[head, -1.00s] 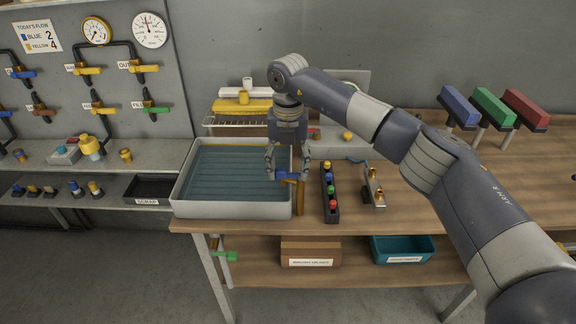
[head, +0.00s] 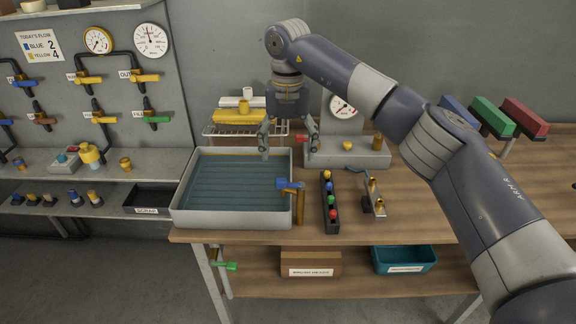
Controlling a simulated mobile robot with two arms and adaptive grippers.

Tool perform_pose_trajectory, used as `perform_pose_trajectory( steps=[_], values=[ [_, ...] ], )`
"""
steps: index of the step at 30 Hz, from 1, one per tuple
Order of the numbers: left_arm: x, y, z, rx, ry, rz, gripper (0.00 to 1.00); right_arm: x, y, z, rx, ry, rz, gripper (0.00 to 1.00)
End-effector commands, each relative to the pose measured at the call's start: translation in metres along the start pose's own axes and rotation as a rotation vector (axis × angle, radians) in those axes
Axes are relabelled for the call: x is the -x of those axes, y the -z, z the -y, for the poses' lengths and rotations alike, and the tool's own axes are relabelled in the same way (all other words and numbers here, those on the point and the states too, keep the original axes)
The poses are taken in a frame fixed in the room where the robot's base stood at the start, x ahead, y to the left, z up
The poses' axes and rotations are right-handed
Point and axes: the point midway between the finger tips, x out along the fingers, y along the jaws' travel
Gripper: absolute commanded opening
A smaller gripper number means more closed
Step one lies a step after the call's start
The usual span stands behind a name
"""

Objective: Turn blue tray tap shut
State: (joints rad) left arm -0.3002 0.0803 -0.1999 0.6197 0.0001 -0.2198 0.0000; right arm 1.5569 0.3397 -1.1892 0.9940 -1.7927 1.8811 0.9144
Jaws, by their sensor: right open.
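The blue tap handle (head: 290,184) sits on top of a brown tap post (head: 300,205) at the right wall of the grey water tray (head: 232,220). The handle lies roughly crosswise in the picture, its left end reaching over the tray's rim. My right gripper (head: 289,150) is open and empty, pointing down above the tray's back right corner, behind and above the handle and apart from it. My left gripper is not in view.
A narrow black rack (head: 330,205) with coloured knobs stands right of the tap. A gauge block (head: 345,152) and a wire rack (head: 240,130) stand behind. A wall panel with pipes and valves is at the left. The table's right side is partly hidden by my arm.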

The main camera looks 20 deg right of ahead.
Motion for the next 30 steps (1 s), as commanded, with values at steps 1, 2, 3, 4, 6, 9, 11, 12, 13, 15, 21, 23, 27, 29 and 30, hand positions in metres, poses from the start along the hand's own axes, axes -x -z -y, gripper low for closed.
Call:
perform_pose_trajectory(
  steps=[1,2,3,4,6,9,11,12,13,15,21,23,27,29,30],
  values=[
    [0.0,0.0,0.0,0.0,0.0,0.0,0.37,0.009,0.0,-0.001,0.0,0.0,0.001,0.74],
    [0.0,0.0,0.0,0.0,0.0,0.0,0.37,0.013,0.0,-0.001,0.0,0.0,0.0,0.74],
    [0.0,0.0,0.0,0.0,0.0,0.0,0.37,0.018,0.0,-0.001,0.001,0.0,-0.001,0.74],
    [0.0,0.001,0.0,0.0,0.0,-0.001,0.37,0.021,0.0,-0.001,0.002,0.0,-0.001,0.74],
    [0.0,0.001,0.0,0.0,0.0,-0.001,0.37,0.026,0.0,-0.001,0.001,0.0,-0.001,0.74],
    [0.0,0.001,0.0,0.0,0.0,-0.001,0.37,0.029,0.001,0.0,0.001,0.001,-0.003,0.74],
    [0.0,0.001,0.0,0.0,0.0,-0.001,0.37,0.03,0.001,0.0,0.001,0.001,-0.003,0.74],
    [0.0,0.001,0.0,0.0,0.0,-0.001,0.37,0.03,0.001,0.0,0.001,0.001,-0.003,0.74],
    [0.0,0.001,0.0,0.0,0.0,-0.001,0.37,0.03,0.001,0.0,0.001,0.001,-0.003,0.74],
    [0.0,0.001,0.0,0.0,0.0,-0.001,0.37,0.03,0.001,0.0,0.001,0.001,-0.003,0.74],
    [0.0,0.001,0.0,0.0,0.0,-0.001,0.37,0.017,0.006,-0.017,0.04,-0.048,-0.013,0.74],
    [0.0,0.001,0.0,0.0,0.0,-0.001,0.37,0.004,0.013,-0.037,0.084,-0.113,-0.026,0.74],
    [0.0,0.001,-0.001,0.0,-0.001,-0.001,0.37,-0.033,0.05,-0.115,0.226,-0.39,-0.079,0.74],
    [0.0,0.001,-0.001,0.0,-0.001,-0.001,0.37,-0.042,0.075,-0.153,0.278,-0.555,-0.109,0.74],
    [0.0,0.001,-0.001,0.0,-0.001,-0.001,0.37,-0.043,0.091,-0.177,0.301,-0.668,-0.129,0.74]
  ],
)
